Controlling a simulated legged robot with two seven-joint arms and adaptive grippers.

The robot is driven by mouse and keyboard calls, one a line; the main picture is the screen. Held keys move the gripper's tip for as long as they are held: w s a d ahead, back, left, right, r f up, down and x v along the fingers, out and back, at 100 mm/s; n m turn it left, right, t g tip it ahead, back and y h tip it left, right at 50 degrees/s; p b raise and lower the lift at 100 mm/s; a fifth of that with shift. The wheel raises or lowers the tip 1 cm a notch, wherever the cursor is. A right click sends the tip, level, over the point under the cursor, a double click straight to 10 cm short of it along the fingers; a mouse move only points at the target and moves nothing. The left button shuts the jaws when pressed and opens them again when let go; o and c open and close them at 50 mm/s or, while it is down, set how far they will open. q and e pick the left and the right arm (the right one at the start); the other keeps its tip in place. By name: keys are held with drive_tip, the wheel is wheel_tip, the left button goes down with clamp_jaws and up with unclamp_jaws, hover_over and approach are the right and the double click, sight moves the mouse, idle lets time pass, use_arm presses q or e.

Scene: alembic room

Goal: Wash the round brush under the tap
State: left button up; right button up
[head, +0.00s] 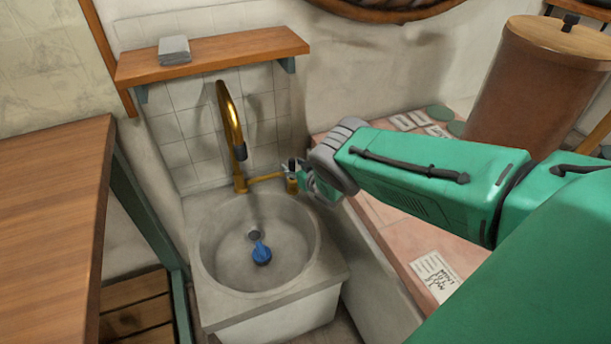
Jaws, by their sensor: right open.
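A small blue object, which looks like the round brush (261,253), lies in the basin of the stone sink (211,271) beside the dark drain (254,235). The brass tap (226,100) arches over the basin with its spout above and behind the brush. A faint streak shows below the spout; I cannot tell if it is running water. My right gripper (296,177) is at the brass tap valve (291,186) on the right end of the tap's side pipe. It is open; its fingers are small and partly hidden by my wrist, and I cannot tell if they touch the valve. My left gripper is out of view.
A wooden shelf (226,54) with a stack of grey cloths or tiles (174,50) is above the tap. A wooden table (50,190) stands at the left. On the right, a pink tiled counter (400,238) holds papers (434,274) and a large brown lidded vessel (530,90).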

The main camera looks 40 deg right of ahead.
drive_tip(key=v, duration=1)
drive_tip(key=shift+s, duration=0.25)
